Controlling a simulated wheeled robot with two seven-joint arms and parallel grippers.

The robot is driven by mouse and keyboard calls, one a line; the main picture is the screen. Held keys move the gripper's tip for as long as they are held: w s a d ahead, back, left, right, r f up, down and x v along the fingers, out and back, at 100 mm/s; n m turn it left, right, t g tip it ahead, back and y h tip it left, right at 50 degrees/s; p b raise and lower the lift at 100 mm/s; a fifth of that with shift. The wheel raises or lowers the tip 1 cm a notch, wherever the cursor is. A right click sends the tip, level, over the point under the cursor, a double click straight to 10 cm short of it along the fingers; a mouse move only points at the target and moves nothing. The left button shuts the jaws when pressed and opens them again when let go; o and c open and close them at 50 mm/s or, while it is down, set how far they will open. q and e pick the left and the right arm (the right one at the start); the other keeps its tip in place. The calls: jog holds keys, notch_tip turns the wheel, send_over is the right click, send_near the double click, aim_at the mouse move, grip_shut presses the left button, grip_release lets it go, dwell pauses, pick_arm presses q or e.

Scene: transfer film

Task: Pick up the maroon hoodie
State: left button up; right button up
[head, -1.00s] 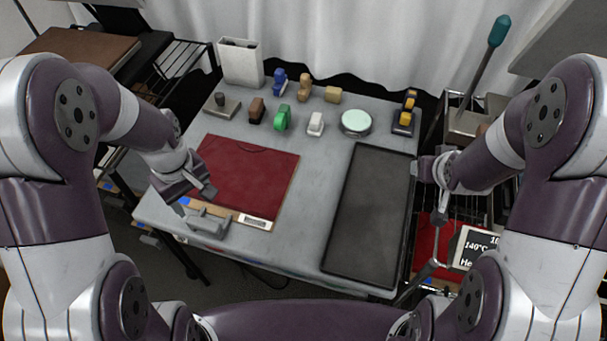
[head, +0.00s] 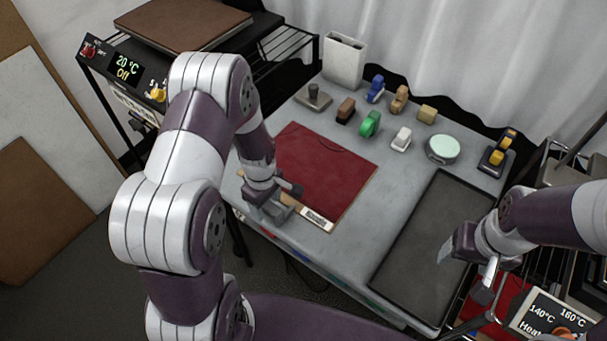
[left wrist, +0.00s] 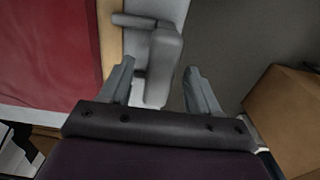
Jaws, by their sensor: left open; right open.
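The maroon hoodie (head: 325,165) lies flat, like a folded panel, on a light board on the grey table. It also fills the upper left of the left wrist view (left wrist: 45,55). My left gripper (head: 283,198) is open and empty at the hoodie's front left edge, above a grey handled tool. In the left wrist view, the tool (left wrist: 160,65) shows between and beyond the open fingers (left wrist: 163,85); no contact is clear. My right gripper (head: 465,262) is open and empty near the right edge of the dark tray.
The dark tray (head: 408,285) lies on the table right of the hoodie. Several small coloured blocks, a mint-topped round pot (head: 442,149) and a white bin (head: 344,60) stand at the back. A heater with a brown board (head: 185,22) stands back left. Bare table separates hoodie and tray.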

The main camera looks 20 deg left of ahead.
pick_arm(q)
jog(key=shift+w+f, duration=0.1)
jog(key=shift+f, duration=0.5)
grip_shut()
jog(key=shift+r, duration=0.1)
